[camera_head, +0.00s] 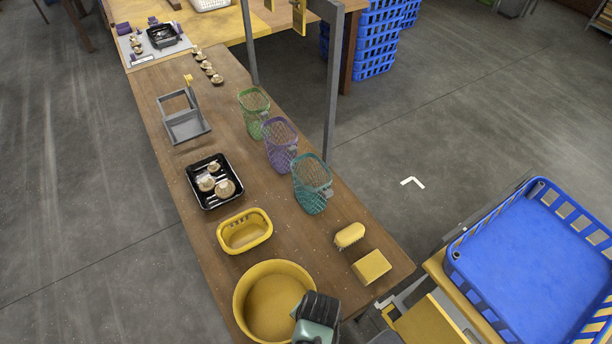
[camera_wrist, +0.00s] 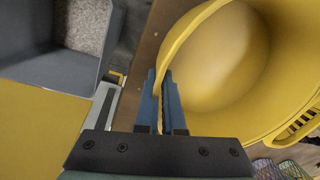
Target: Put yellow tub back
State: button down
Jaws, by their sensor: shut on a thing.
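The round yellow tub (camera_head: 262,272) stands at the near end of the brown wooden table. It looks empty. My gripper (camera_head: 312,312) is at the tub's right rim in the head view, where my own wrist hides its fingers and part of the rim. In the wrist view my gripper (camera_wrist: 166,85) has its blue fingers on either side of the wall of the yellow tub (camera_wrist: 215,60), shut on the rim. I cannot tell whether the tub's base touches the table.
A small yellow basket (camera_head: 245,232) stands just behind the tub. A yellow brush (camera_head: 349,235) and a yellow block (camera_head: 371,267) lie to its right. A black tray with mushrooms (camera_head: 189,178) and a teal mesh basket (camera_head: 313,198) stand farther back. A blue crate (camera_head: 490,290) is at the right.

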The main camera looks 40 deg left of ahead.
jog(key=shift+f, duration=0.2)
jog(key=c, duration=1)
grip_release()
jog(key=shift+c, duration=0.2)
notch_tip(320, 180, up, 12)
jog(key=d+p, duration=0.1)
jog(key=shift+d+r, duration=0.2)
jog(key=shift+d, duration=0.05)
